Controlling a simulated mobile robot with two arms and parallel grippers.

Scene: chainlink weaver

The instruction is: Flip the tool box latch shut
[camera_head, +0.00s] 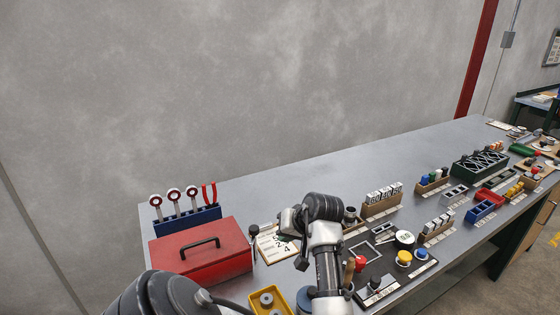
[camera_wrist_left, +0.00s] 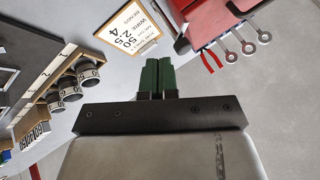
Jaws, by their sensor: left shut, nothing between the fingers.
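The red tool box (camera_head: 203,252) stands at the left end of the bench with its lid down and a black handle (camera_head: 200,245) on top. A small dark upright piece (camera_head: 254,238) shows at its right end; it may be the latch, and its position is hard to judge. In the left wrist view the red box (camera_wrist_left: 192,20) is cut off at the top, with a black part (camera_wrist_left: 243,7) on it. My left gripper (camera_wrist_left: 157,65) has its green fingers together and empty, apart from the box. In the head view my arm mostly hides them. My right gripper is not in view.
A blue rack (camera_head: 187,219) with ring-ended tools and red pliers stands behind the box. A printed card (camera_head: 272,245) lies right of it. A yellow tray (camera_head: 268,301) is in front. Holders and buttons fill the bench to the right. The back strip is clear.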

